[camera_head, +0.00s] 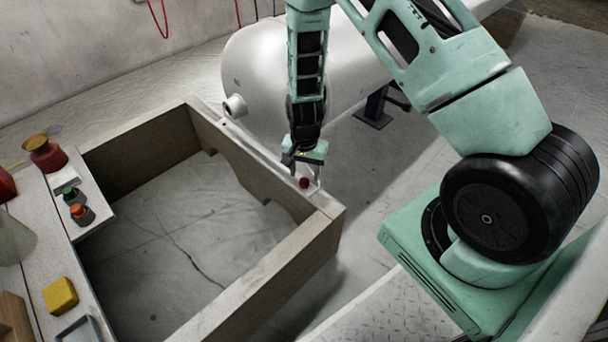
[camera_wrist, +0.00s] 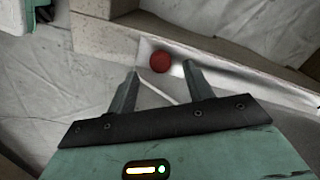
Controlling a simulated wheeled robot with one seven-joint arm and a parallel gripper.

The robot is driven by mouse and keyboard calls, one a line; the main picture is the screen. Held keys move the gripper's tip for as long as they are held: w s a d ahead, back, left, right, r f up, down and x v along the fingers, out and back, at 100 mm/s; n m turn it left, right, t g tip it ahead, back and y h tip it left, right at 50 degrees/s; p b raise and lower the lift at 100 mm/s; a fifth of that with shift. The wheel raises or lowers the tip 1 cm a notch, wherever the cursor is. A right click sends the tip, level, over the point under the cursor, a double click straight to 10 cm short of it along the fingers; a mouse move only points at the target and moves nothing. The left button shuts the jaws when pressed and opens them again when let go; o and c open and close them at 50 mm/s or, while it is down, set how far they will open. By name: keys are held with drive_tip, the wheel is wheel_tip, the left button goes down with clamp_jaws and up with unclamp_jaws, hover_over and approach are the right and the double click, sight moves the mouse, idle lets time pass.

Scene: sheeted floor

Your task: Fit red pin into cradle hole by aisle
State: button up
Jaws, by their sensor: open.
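The red pin (camera_head: 304,183) shows as a small round red top at the pale strip along the wooden frame, near its right corner. In the wrist view the red top (camera_wrist: 160,61) lies just past and between the two fingertips. My gripper (camera_head: 305,172) points down over it; in the wrist view its fingers (camera_wrist: 161,71) are apart with nothing clamped between them. Whether a finger touches the pin, and how deep the pin sits, I cannot tell. Its lower part is hidden. I cannot make out a cradle hole.
The wooden frame (camera_head: 280,262) surrounds bare sheeted floor. A large white tank (camera_head: 262,70) lies behind it. At left, a bench holds a red flask (camera_head: 46,156), a yellow block (camera_head: 61,296), an orange-topped item (camera_head: 82,213) and a grey tray (camera_head: 80,331). Floor right of the frame is clear.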

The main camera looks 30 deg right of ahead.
sight(304, 180)
wheel_tip(304, 180, up, 14)
drive_tip(key=p, duration=0.5)
drive_tip(key=shift+a, duration=0.15)
drive_tip(key=s+a+r+n+y, duration=0.1)
drive_tip(key=s+a+r+n, duration=0.25)
drive_tip(key=a+r, duration=0.3)
drive_tip(key=s+a+r+n+y, duration=0.1)
drive_tip(key=s+a+r+n, duration=0.3)
drive_tip(key=a, duration=0.3)
drive_tip(key=s+a+r+n+h, duration=0.1)
drive_tip(key=s+a+r+n, duration=0.2)
drive_tip(key=s+r+n, duration=0.35)
drive_tip(key=s+a+r+n, duration=0.2)
drive_tip(key=s+r+n, duration=0.2)
drive_tip(key=s, duration=0.6)
wheel_tip(304, 180, up, 32)
drive_tip(key=p, duration=3.2)
drive_tip(key=shift+w+a+m, duration=0.15)
drive_tip(key=shift+m, duration=0.15)
